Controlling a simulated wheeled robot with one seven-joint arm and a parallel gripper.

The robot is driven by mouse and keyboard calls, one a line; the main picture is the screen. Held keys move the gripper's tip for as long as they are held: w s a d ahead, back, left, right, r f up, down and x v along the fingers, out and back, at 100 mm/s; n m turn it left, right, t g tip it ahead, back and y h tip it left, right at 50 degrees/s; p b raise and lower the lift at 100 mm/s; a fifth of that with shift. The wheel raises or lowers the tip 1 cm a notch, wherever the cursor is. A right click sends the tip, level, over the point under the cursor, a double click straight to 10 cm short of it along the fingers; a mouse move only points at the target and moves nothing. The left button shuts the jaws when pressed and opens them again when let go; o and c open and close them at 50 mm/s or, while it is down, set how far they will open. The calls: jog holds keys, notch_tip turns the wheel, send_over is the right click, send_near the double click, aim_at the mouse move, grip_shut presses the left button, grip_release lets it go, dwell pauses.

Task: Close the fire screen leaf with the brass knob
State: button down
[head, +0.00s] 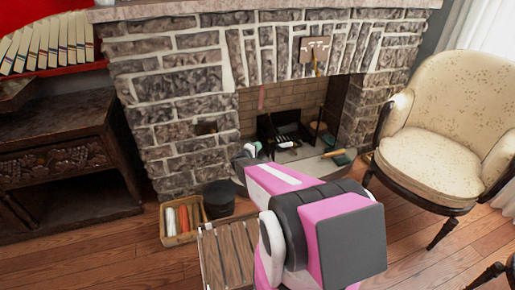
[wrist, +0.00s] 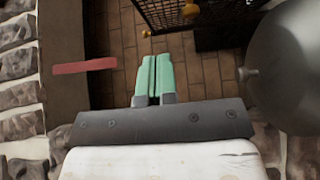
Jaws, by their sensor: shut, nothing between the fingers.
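In the wrist view a black mesh panel, seemingly a fire screen leaf (wrist: 165,14), stands at the top with its upper part cut off by the frame. A round brass knob (wrist: 190,10) shows on it, and a smaller brass piece (wrist: 147,33) is at its lower left. My gripper (wrist: 153,60) has green fingers pressed together, with nothing between them. The fingers point toward the panel, apart from the knob and below-left of it. In the head view my gripper (head: 254,147) is at the fireplace opening; my arm hides part of the hearth, and I cannot make out the knob there.
A large dark rounded object (wrist: 290,65) is close on the right in the wrist view; a red bar (wrist: 84,66) is at left. The stone fireplace (head: 180,100) surrounds the opening. A cream armchair (head: 440,130) stands right. A dark bucket (head: 218,198) and crate (head: 182,238) stand left.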

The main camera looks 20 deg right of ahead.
jog(key=w+d, duration=0.3)
jog(key=d, duration=0.6)
jog(key=shift+w, duration=0.1)
